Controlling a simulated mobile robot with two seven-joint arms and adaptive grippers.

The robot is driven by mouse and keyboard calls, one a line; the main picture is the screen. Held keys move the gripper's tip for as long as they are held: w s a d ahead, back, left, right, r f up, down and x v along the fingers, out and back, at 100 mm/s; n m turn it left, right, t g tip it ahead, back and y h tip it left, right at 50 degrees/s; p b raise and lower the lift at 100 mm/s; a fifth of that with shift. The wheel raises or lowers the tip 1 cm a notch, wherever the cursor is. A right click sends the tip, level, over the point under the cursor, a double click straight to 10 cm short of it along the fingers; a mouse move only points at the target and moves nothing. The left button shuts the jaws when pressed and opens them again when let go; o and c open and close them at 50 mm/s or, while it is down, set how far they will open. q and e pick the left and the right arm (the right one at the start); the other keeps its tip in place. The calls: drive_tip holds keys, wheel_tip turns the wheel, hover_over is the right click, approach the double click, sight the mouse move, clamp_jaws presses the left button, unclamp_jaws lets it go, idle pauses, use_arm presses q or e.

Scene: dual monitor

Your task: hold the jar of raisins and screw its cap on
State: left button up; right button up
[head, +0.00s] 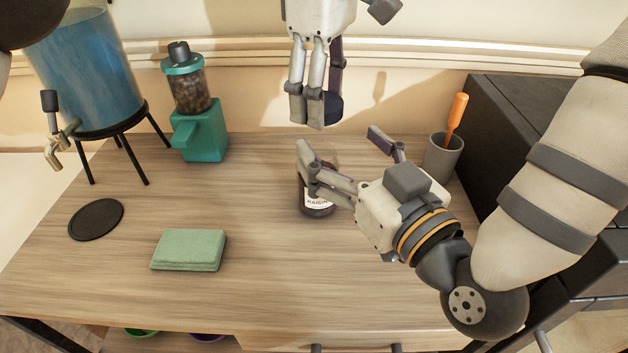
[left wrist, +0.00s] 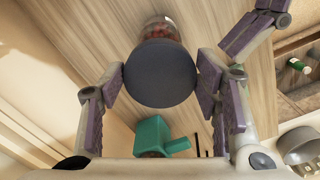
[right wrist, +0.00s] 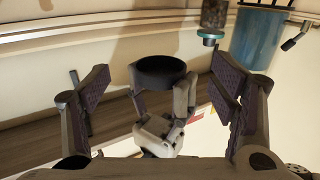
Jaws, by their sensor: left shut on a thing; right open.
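The jar of raisins (head: 318,204) stands upright on the wooden table, dark inside with a white label. Its upper part is partly hidden by a finger of my right gripper (head: 340,146). That gripper is open; one finger overlaps the jar in the head view, and contact cannot be told. My left gripper (head: 316,108) is shut on the round dark cap (head: 334,108), apart from and above the jar. In the left wrist view the cap (left wrist: 160,73) sits between the fingers, with the jar (left wrist: 160,30) partly showing behind it. The right wrist view also shows the cap (right wrist: 157,72).
A teal grinder (head: 200,132), a blue dispenser (head: 85,70) on a stand, a black coaster (head: 96,219) and a green cloth (head: 189,249) are on the left. A grey cup (head: 442,158) with an orange-handled tool stands back right. The front middle is clear.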

wheel_tip(320, 180, down, 9)
drive_tip(key=shift+r, duration=0.2)
drive_tip(key=x, duration=0.7)
drive_tip(key=shift+w+a+r, duration=0.15)
drive_tip(key=shift+w+r, duration=0.1)
drive_tip(key=shift+r, duration=0.05)
use_arm(q)
drive_tip(key=shift+f, duration=0.1)
use_arm(e)
drive_tip(key=c, duration=1.8)
use_arm(q)
drive_tip(key=shift+w+f, duration=0.1)
drive_tip(key=shift+f, duration=2.35)
drive_tip(key=shift+f, duration=0.9)
drive_tip(key=shift+f, duration=0.35)
drive_tip(key=shift+f, duration=0.1)
drive_tip(key=shift+c, duration=0.2)
